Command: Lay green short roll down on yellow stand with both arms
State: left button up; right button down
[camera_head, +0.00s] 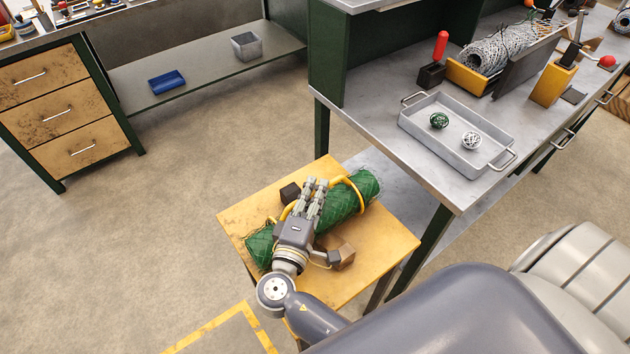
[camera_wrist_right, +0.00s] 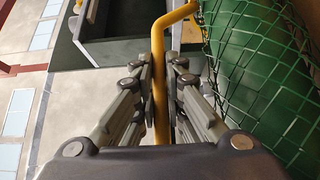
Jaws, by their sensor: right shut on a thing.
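The green short roll (camera_head: 342,204) is a cylinder of green mesh with yellow curved handles. It lies diagonally over the top of the yellow stand (camera_head: 385,242); I cannot tell whether it touches the top or the blocks fully. My right gripper (camera_head: 317,184) is above the roll's middle and hides part of it. In the right wrist view my right gripper (camera_wrist_right: 159,65) is shut on a yellow handle (camera_wrist_right: 180,16), with the green mesh (camera_wrist_right: 270,75) just to the right. My left gripper is not in view.
Brown blocks stand on the stand, one dark (camera_head: 290,193) behind the roll, one (camera_head: 342,252) in front. A grey workbench (camera_head: 375,122) stands close on the right with a metal tray (camera_head: 461,152) holding two small balls. Open floor (camera_head: 200,160) lies to the left.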

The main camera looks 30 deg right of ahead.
jog(key=shift+f, duration=0.25)
jog(key=shift+f, duration=0.2)
jog(key=c, duration=1.7)
grip_release()
jog(key=shift+o, duration=0.2)
